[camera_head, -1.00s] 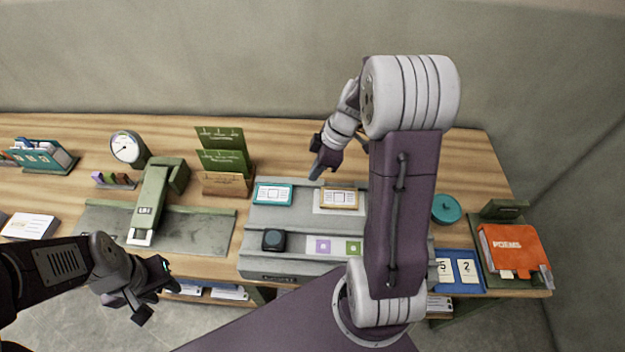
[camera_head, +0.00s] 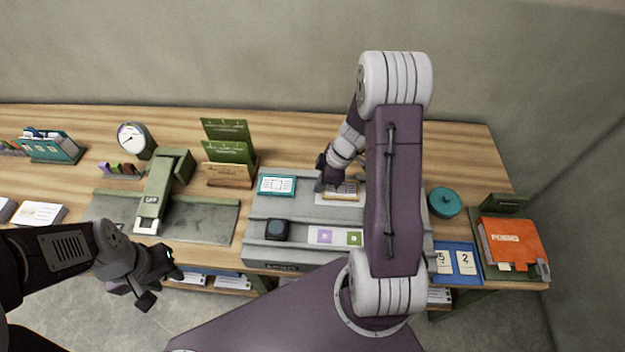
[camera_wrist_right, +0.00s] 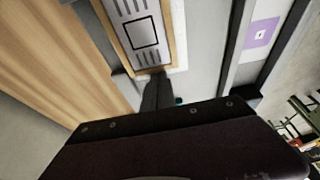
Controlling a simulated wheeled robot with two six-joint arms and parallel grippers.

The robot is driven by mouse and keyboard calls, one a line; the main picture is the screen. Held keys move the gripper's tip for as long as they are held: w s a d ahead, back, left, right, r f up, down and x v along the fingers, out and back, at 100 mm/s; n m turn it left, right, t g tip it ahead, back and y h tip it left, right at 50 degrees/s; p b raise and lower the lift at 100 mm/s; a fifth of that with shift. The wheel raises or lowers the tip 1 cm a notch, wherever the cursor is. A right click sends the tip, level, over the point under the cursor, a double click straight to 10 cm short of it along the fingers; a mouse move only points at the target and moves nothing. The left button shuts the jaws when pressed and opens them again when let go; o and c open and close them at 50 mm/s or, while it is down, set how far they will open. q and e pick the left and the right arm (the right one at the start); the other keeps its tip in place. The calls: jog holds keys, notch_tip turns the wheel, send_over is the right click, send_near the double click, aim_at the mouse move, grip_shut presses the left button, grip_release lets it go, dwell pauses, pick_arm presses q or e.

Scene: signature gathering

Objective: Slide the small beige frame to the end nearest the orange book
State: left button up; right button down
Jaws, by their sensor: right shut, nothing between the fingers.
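The small beige frame (camera_head: 343,195) sits on a pale strip at the back of the grey tray (camera_head: 254,235), right of a teal frame (camera_head: 277,184). In the right wrist view the beige frame (camera_wrist_right: 140,32) shows a dark square outline on a striped panel. My right gripper (camera_head: 319,186) is shut and empty at the beige frame's left end, low over the tray. Its fingertips (camera_wrist_right: 157,80) appear close to that end; I cannot tell whether they touch. The orange book (camera_head: 511,244) lies far right. My left gripper (camera_head: 163,279) is open and empty before the table's front edge.
My right arm hides part of the tray's right side. A dark block (camera_head: 277,230) and purple and green tiles (camera_head: 320,235) sit on the tray's front. A teal round lid (camera_head: 444,202) and blue number board (camera_head: 457,262) stand between tray and book.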

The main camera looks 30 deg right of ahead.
aim_at(343, 189)
jog(key=shift+s+d, duration=0.1)
jog(key=shift+d+f+b, duration=0.1)
jog(key=shift+d+b, duration=0.05)
jog(key=shift+b, duration=0.2)
jog(key=s+d+b, duration=0.1)
jog(key=d, duration=0.1)
jog(key=s+d+b, duration=0.1)
jog(key=b, duration=0.1)
jog(key=s+d+b, duration=0.1)
jog(key=d, duration=0.1)
jog(key=shift+s+d+f, duration=0.2)
jog(key=shift+d+f, duration=0.1)
jog(key=s+d+b, duration=0.1)
jog(key=s+d, duration=0.1)
jog(key=d, duration=0.1)
jog(key=s+d, duration=0.2)
jog(key=d, duration=0.1)
jog(key=s+d+b, duration=0.1)
jog(key=s+d, duration=0.1)
jog(key=d, duration=0.1)
jog(key=shift+s+d+r+b, duration=0.1)
jog(key=shift+d+r+b, duration=0.2)
jog(key=shift+d+r, duration=0.1)
jog(key=shift+a, duration=0.1)
